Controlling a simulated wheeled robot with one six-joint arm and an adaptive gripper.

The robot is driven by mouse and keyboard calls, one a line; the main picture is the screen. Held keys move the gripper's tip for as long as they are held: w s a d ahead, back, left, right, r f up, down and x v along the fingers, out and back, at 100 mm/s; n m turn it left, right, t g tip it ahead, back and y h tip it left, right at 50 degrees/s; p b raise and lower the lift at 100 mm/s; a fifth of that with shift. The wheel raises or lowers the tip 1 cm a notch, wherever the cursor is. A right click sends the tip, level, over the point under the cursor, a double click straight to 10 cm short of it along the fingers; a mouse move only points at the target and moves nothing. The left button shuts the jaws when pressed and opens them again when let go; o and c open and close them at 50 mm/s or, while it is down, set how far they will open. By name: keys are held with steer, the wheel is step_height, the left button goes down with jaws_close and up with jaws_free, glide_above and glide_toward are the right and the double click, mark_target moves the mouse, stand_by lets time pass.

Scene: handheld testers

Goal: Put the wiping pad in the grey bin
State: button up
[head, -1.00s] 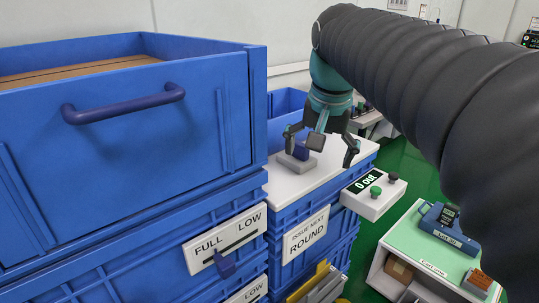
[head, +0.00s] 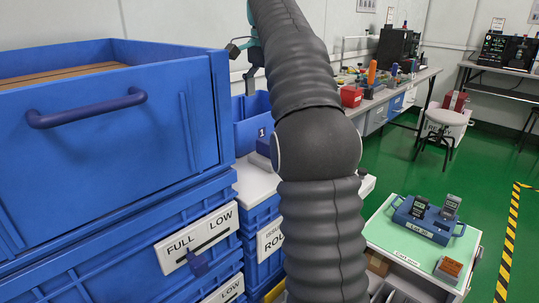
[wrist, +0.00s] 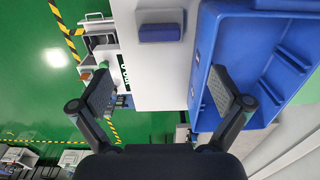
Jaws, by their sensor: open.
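My gripper (wrist: 163,88) is open and empty in the wrist view, its two fingers wide apart above the white top (wrist: 155,85). A dark blue block on a grey base (wrist: 160,32), which may be the wiping pad, lies on that top beyond the fingers, apart from them. In the head view the block (head: 263,146) is partly hidden by my arm. My gripper (head: 246,52) is high up there, largely hidden behind the arm. I cannot tell any grey bin for certain; grey compartments (head: 384,292) show low under the cart top.
An open blue bin (head: 252,125) marked 1 stands at the back of the white top; it is close to the right finger in the wrist view (wrist: 262,60). Tall blue drawers (head: 110,120) fill the left. A cart (head: 400,238) carries a blue tester tray (head: 428,218). Green floor is open at right.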

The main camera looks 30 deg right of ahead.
mark_target(265, 156)
step_height(265, 156, down, 13)
steer(key=b, duration=0.3)
steer(key=shift+w+a+f, duration=0.1)
steer(key=shift+a+f, duration=0.05)
steer(key=shift+f, duration=0.05)
steer(key=c, duration=1.3)
steer(key=shift+c, duration=0.2)
steer(key=shift+r, duration=0.1)
